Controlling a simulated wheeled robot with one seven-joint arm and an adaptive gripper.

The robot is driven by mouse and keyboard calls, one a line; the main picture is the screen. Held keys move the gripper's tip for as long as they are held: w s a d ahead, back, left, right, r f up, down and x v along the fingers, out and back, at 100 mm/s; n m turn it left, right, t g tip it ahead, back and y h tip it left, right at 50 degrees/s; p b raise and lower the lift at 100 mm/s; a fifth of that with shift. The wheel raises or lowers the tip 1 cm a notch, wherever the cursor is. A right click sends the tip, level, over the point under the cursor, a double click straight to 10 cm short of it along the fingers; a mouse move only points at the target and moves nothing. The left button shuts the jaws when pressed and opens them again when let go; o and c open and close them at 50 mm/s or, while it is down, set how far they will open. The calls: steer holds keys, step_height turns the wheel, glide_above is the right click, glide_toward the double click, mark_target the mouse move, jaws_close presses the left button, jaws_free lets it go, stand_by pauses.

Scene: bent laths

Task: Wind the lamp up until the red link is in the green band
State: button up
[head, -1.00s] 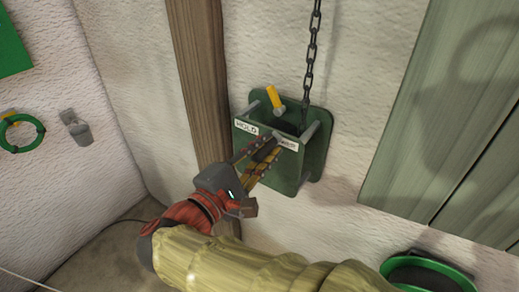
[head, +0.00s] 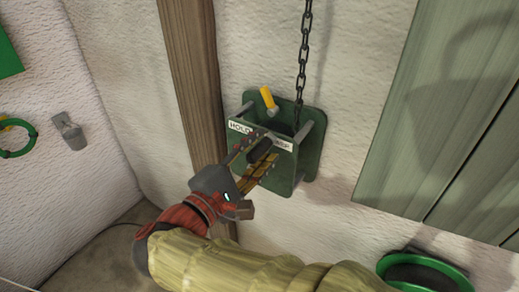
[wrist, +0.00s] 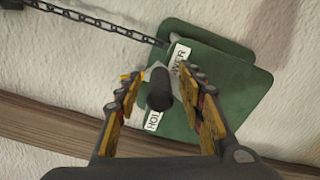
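A green winch box (head: 309,160) is fixed to the white wall. Its front carries a HOLD label (head: 240,127) and a second label that reads LOWER in the wrist view (wrist: 181,56). A yellow lever (head: 268,98) stands at its top. A dark chain (head: 304,50) runs up from it. A dark crank handle (wrist: 159,92) sticks out from the front on a grey arm (wrist: 154,71). My gripper (head: 260,151) is open at the box front, its fingers on either side of the handle with gaps showing in the wrist view. The lamp, red link and green band are not in view.
A wooden post (head: 196,80) runs up the wall left of the box. Grey-green boards (head: 430,130) cover the wall at right. A green ring (head: 18,140) and a grey holder (head: 70,131) hang at left. A green round object (head: 425,272) sits low at right.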

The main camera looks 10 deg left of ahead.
steer(key=shift+s+a, duration=0.1)
steer(key=v, duration=1.1)
steer(key=shift+s, duration=0.4)
